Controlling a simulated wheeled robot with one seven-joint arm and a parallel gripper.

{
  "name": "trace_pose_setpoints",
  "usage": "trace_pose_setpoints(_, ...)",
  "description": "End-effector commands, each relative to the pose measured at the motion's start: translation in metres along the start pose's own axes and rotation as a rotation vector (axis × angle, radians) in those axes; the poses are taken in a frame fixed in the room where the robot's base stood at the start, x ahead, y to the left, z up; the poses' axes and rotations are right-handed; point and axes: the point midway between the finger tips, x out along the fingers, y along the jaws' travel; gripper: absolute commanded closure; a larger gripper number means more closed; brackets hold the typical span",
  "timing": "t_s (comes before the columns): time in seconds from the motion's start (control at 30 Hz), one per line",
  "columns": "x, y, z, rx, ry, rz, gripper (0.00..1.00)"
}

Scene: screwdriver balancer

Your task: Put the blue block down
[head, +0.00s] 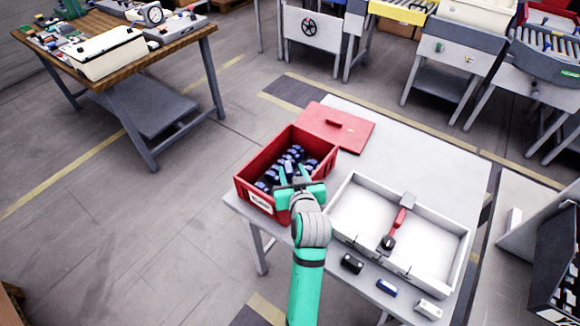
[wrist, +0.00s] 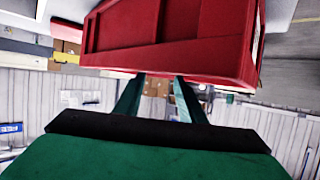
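Several dark blue blocks (head: 272,176) lie heaped in the red crate (head: 257,197) on the table. Another blue block (head: 386,288) lies on the table's front edge, between a black block and a white one. My gripper (head: 292,174) reaches over the crate's front right part, its fingers pointing in among the heap. In the wrist view its two fingers stand apart (wrist: 159,88), and the red crate wall (wrist: 165,45) hides their tips. I cannot tell whether a blue block is between the tips.
A white tray (head: 345,229) holding a red-handled tool (head: 398,220) stands right of the crate. A red lid (head: 352,128) lies behind it. The black block (head: 352,263) and white block (head: 428,309) lie in front of the tray. The table's back right (head: 430,160) is clear.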

Motion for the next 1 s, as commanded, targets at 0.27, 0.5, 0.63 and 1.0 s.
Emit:
trace_pose_setpoints(0.27,-0.052,0.000,0.000,-0.001,0.001,0.002,0.64)
trace_pose_setpoints(0.5,-0.069,0.000,0.000,-0.001,0.001,0.001,0.64)
trace_pose_setpoints(0.63,-0.071,0.000,0.000,-0.001,0.001,0.001,0.64)
trace_pose_setpoints(1.0,-0.070,0.000,0.000,-0.001,0.001,0.001,0.64)
